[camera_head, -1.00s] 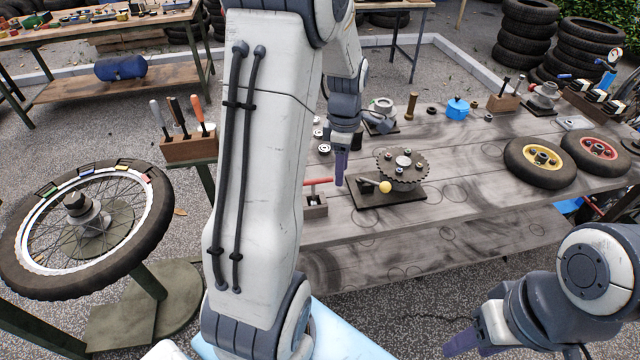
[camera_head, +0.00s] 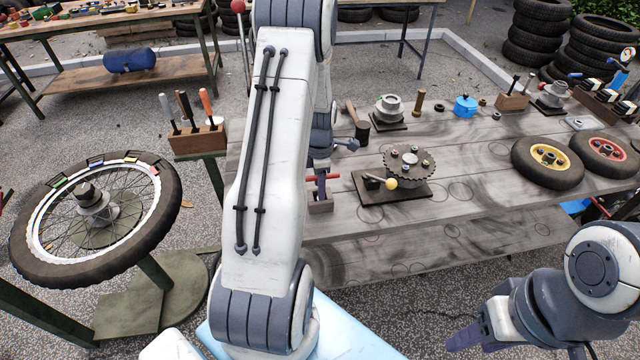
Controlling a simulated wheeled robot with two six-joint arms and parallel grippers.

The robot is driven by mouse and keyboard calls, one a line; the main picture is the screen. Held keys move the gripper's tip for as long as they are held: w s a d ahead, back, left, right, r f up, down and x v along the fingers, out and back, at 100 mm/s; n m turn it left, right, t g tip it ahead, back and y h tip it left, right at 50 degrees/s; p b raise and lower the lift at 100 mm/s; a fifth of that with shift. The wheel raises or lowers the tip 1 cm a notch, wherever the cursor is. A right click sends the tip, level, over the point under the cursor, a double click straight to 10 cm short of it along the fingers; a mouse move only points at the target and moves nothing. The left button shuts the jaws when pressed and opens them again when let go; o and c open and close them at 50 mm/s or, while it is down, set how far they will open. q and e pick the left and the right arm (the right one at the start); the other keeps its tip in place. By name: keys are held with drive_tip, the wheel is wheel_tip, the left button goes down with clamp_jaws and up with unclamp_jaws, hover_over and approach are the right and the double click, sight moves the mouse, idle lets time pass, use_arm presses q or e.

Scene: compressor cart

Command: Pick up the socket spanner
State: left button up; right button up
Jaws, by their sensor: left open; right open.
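A red-handled tool, apparently the socket spanner (camera_head: 334,178), stands in a small grey holder block (camera_head: 320,206) at the near left of the workbench. Its red crossbar shows; its lower part is hidden. My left gripper (camera_head: 320,182) is open, pointing down right at the red bar and overlapping it in the view. My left arm hides part of this area, and I cannot tell whether the fingers touch the tool. My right gripper (camera_head: 466,337) is open and empty at the lower right, off the bench front, partly cut off by its own arm.
A sprocket fixture (camera_head: 408,165) with a yellow-knobbed lever stands right of the holder. Yellow- and red-hubbed wheels (camera_head: 547,160) are at the right. A spoked wheel (camera_head: 50,255) stands left.

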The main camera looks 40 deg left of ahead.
use_arm(q)
drive_tip(key=shift+f, duration=0.45)
drive_tip(key=shift+c, duration=0.3)
clamp_jaws()
idle(0.9)
